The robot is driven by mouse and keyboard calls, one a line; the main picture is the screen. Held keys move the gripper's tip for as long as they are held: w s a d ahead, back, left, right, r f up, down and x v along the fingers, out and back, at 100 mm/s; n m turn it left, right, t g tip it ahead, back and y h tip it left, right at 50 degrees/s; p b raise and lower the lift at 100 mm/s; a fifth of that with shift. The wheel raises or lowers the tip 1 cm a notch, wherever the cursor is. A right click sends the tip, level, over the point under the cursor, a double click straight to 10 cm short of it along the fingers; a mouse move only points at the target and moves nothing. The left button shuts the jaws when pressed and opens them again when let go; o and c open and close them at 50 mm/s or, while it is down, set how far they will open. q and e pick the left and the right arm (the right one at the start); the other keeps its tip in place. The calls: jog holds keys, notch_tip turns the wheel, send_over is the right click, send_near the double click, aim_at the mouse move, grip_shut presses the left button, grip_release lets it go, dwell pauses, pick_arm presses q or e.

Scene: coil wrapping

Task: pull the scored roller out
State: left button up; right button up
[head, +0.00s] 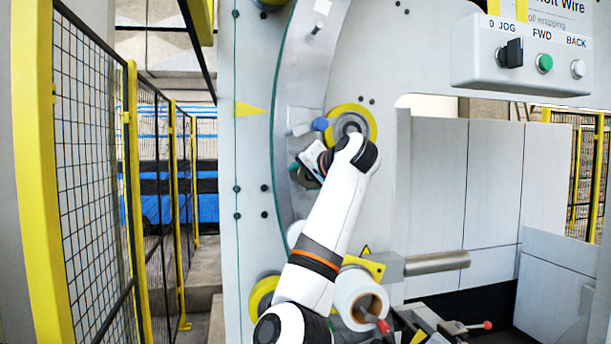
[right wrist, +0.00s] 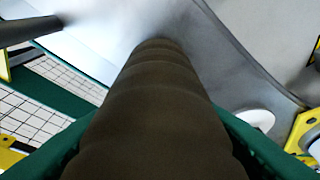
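The scored roller (right wrist: 155,115) is a dark brown cylinder with shallow rings. It fills the middle of the right wrist view, its far end towards the pale machine face. The green fingers of my right gripper (right wrist: 155,150) flank it and appear to press on both sides. In the head view my right gripper (head: 312,162) is at the ring's inner edge, left of a yellow-rimmed disc (head: 352,121). The roller is mostly hidden there by the gripper and arm. My left gripper is not in view.
A blue knob (head: 320,124) sits just above my right gripper. A white wrap roll (head: 360,298) and a grey bar (head: 437,262) stick out lower down. A control box (head: 522,57) hangs at upper right. Mesh fencing (head: 88,150) stands at left.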

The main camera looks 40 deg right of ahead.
jog(key=shift+c, duration=1.4)
jog(key=o, duration=0.4)
jog(key=shift+r, duration=0.1)
jog(key=c, duration=0.5)
jog(key=shift+s+a+b, duration=0.15)
jog(key=shift+s+b, duration=0.1)
jog(key=shift+b, duration=0.05)
jog(key=shift+s+a+b, duration=1)
jog(key=shift+s+b, duration=0.2)
jog(key=shift+s, duration=0.55)
jog(key=shift+s+a+b, duration=0.95)
jog(key=shift+s+b, duration=0.25)
jog(key=shift+s, duration=0.55)
jog(key=shift+s+a+b, duration=1)
jog(key=shift+s+b, duration=0.2)
jog(key=shift+s, duration=0.55)
